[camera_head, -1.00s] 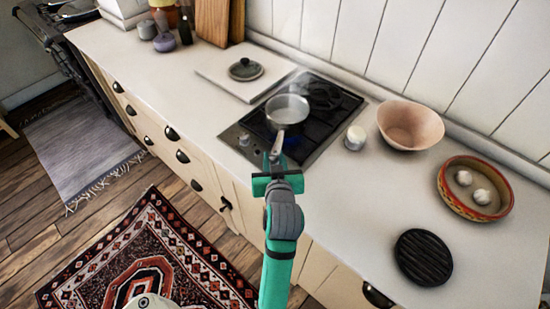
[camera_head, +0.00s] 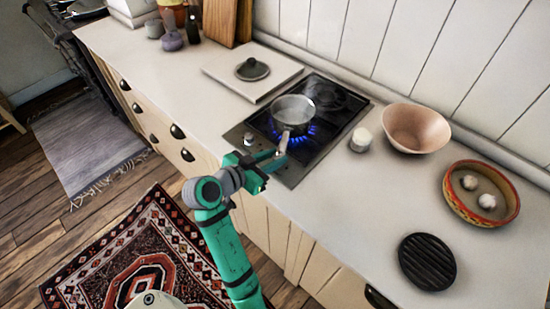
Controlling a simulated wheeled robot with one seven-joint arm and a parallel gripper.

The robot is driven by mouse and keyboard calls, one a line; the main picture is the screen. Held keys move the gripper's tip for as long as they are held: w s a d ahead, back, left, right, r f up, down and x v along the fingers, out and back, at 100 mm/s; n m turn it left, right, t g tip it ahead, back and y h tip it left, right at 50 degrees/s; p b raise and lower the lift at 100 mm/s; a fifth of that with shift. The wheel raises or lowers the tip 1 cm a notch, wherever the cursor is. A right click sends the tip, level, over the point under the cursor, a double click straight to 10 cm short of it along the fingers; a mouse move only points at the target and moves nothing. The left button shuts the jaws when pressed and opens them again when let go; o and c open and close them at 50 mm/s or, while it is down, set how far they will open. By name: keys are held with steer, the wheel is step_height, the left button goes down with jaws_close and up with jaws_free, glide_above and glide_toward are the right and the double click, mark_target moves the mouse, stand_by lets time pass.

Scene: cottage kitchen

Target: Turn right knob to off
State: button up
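The black two-burner cooktop (camera_head: 345,118) is set in the white counter. A blue flame (camera_head: 314,131) burns under a small metal saucepan (camera_head: 294,109) on the front burner. The left knob (camera_head: 249,139) stands on the cooktop's metal front strip. My gripper (camera_head: 277,158) is at the front edge of the cooktop, beside the pan's handle in the picture. Its fingers point toward the strip. I cannot tell whether they are open or touch a knob.
A white jar (camera_head: 361,139) and a pink bowl (camera_head: 415,128) stand right of the cooktop. Further right are a patterned dish (camera_head: 454,203) with garlic and a black ridged trivet (camera_head: 427,260). A white board (camera_head: 227,72) with a dark lid (camera_head: 252,69) lies to the left.

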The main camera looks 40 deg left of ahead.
steer(key=m+g+h, duration=0.1)
steer(key=m+h, duration=0.1)
steer(key=h, duration=0.1)
steer(key=a+m+g+h, duration=0.1)
steer(key=m+h, duration=0.1)
steer(key=m, duration=0.1)
steer(key=shift+a+f+h, duration=0.1)
steer(key=shift+h, duration=0.3)
steer(key=shift+w+a+m+g+h, duration=0.1)
steer(key=shift+w+m+g+h, duration=0.05)
steer(key=shift+m+g+h, duration=0.8)
steer(key=shift+w+a+m+g+h, duration=0.1)
steer(key=shift+m+g+h, duration=0.65)
steer(key=shift+m, duration=0.3)
steer(key=m+g+h, duration=0.1)
steer(key=m+g, duration=0.2)
steer(key=m+g+h, duration=0.1)
steer(key=m+g, duration=0.1)
steer(key=shift+w+a+h, duration=0.15)
steer(key=shift+w+h, duration=0.15)
steer(key=shift+w, duration=0.1)
steer(key=shift+w+m+g, duration=0.15)
steer(key=shift+m+g, duration=0.6)
steer(key=shift+g, duration=0.1)
steer(key=shift+w+m+g, duration=0.1)
steer(key=shift+m+g, duration=0.65)
steer(key=shift+g, duration=0.1)
steer(key=shift+m+g, duration=0.5)
steer(key=shift+g, duration=0.1)
